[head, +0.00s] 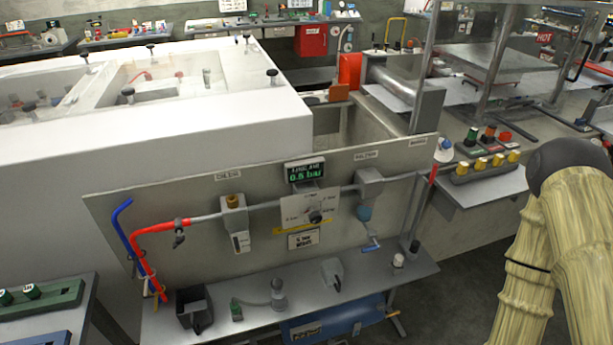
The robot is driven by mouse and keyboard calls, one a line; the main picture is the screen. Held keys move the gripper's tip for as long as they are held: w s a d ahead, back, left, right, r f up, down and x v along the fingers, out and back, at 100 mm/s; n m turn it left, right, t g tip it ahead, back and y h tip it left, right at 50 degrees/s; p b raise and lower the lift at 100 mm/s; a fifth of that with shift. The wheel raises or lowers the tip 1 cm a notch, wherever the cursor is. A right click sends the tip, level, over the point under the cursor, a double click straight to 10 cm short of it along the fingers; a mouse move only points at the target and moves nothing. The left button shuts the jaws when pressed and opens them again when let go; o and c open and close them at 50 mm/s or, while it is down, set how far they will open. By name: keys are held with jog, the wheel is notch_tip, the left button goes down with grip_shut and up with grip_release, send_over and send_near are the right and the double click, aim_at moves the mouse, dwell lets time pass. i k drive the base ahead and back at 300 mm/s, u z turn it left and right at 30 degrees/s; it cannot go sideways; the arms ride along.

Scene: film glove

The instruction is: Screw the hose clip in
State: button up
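A red hose (153,230) bends up from the lower left of the grey panel (125,250) and meets a grey pipe (207,217). What looks like the hose clip (179,239), a small dark piece with a screw hanging below, sits around the hose end by the pipe. How far its screw is in is too small to tell. A blue hose (121,218) stands beside the red one. A green display (305,172) on the panel appears to read 0.5 bar. My arm shows at the right, well apart from the clip; my gripper is out of view.
A grey shelf (255,297) below the panel carries a black open box (195,308) and several small fittings. A valve block (235,222) and a blue-handled tap (371,246) stick out from the panel. A white tank housing (150,133) stands behind. Dark floor is clear at the lower right.

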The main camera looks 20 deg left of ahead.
aim_at(179, 239)
jog(key=u, duration=1.5)
